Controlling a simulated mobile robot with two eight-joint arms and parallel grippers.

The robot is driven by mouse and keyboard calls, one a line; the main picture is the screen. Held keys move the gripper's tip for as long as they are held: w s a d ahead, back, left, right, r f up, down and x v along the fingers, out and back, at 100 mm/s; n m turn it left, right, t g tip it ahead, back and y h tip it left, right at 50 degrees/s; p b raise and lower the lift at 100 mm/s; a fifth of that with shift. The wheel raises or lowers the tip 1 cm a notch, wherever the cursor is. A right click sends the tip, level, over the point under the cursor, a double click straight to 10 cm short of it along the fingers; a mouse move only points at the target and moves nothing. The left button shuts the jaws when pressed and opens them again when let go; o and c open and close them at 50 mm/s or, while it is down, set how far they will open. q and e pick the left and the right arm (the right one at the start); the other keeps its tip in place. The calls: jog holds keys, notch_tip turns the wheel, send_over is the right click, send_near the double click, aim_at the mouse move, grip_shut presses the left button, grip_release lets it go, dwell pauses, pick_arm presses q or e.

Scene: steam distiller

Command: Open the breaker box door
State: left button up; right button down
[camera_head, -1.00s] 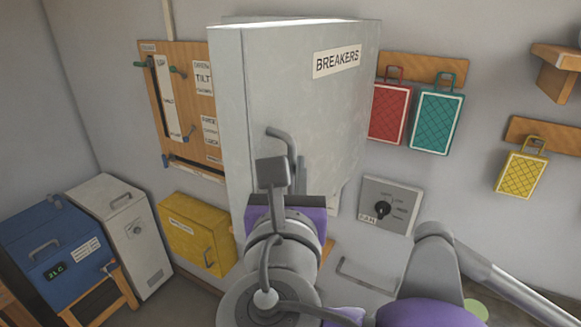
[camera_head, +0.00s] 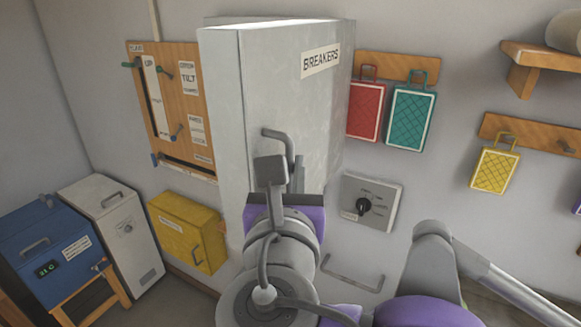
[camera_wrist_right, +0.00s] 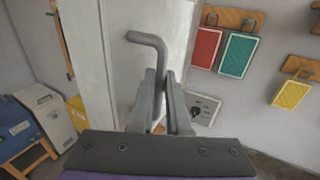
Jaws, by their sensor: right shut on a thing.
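The breaker box (camera_head: 222,130) is a tall pale grey cabinet on the wall, left of centre in the head view. Its broad face, the door (camera_head: 290,95), carries a "BREAKERS" label (camera_head: 321,61). A bent grey handle (camera_head: 277,134) stands on that face, and it also shows in the wrist view (camera_wrist_right: 148,39). My right gripper (camera_head: 296,178) is shut on the lower part of the handle, with its fingers (camera_wrist_right: 163,95) close together in the wrist view. My wrist hides the lower door. I cannot tell how far the door stands open. My left gripper is not in view.
Left of the box hangs a wooden lever board (camera_head: 165,105), with a yellow box (camera_head: 187,230) below. Red (camera_head: 366,110) and teal (camera_head: 411,116) panels hang on the right, above a grey dial plate (camera_head: 372,200). A blue unit (camera_head: 45,250) stands at far left.

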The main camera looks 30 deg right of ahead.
jog(key=c, duration=0.9)
grip_release()
jog(key=shift+s+a, duration=0.1)
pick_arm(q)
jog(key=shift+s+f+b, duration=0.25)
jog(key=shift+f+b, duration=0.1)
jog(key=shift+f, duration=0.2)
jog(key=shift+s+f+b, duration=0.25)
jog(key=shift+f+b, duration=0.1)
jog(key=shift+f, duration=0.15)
pick_arm(e)
jog(key=shift+v, duration=5.25)
